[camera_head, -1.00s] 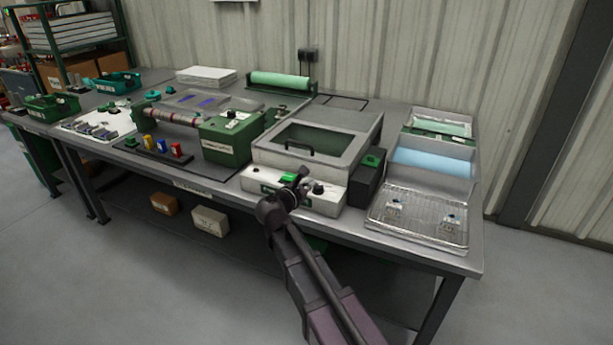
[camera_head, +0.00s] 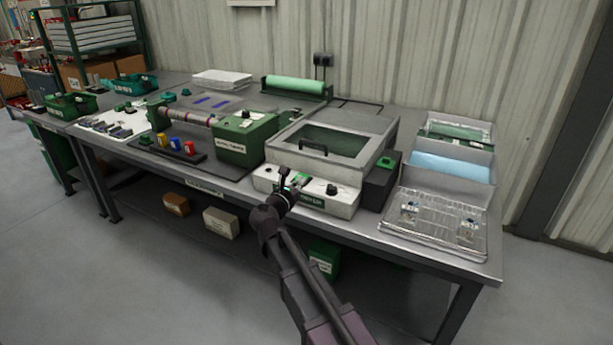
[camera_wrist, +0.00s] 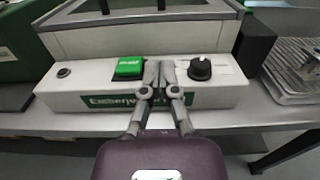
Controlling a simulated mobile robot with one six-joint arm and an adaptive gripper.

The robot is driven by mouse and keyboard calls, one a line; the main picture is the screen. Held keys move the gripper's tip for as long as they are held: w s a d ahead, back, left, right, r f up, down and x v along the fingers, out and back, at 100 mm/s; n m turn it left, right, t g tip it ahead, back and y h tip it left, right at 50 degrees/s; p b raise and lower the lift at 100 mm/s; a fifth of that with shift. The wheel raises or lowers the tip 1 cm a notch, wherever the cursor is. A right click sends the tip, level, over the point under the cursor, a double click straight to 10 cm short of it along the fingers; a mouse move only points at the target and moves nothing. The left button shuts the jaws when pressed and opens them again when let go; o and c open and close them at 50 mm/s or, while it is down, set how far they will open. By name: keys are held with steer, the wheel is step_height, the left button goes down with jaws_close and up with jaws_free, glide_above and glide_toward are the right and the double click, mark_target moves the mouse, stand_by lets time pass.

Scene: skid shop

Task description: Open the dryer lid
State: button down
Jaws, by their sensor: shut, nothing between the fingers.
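The dryer (camera_head: 305,193) is a pale box on the bench with a control panel in front. Its lid (camera_head: 331,142) is down, with a dark window and a black handle (camera_head: 313,147) at the front. My gripper (camera_head: 285,177) is in front of the panel, below and short of the handle. In the wrist view my gripper (camera_wrist: 159,66) is shut and empty, with its fingertips between a green button (camera_wrist: 130,68) and a black knob (camera_wrist: 200,68). I cannot tell whether the fingertips touch the panel. The handle's lower part (camera_wrist: 104,6) shows at the top of the wrist view.
A green machine (camera_head: 246,140) with a roller stands left of the dryer. A dark box (camera_head: 381,182) with a green top stands close at its right. A wire-rack tray (camera_head: 436,222) lies farther right. The floor in front of the bench is clear.

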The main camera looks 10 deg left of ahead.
mark_target(323, 159)
steer(key=x, duration=1.3)
steer(key=shift+w, duration=0.2)
steer(key=x, duration=0.4)
steer(key=shift+w+d, duration=0.15)
steer(key=shift+w, duration=0.1)
steer(key=shift+s, duration=0.1)
steer(key=shift+v, duration=0.85)
steer(key=v, duration=1.2)
steer(key=shift+s, duration=0.15)
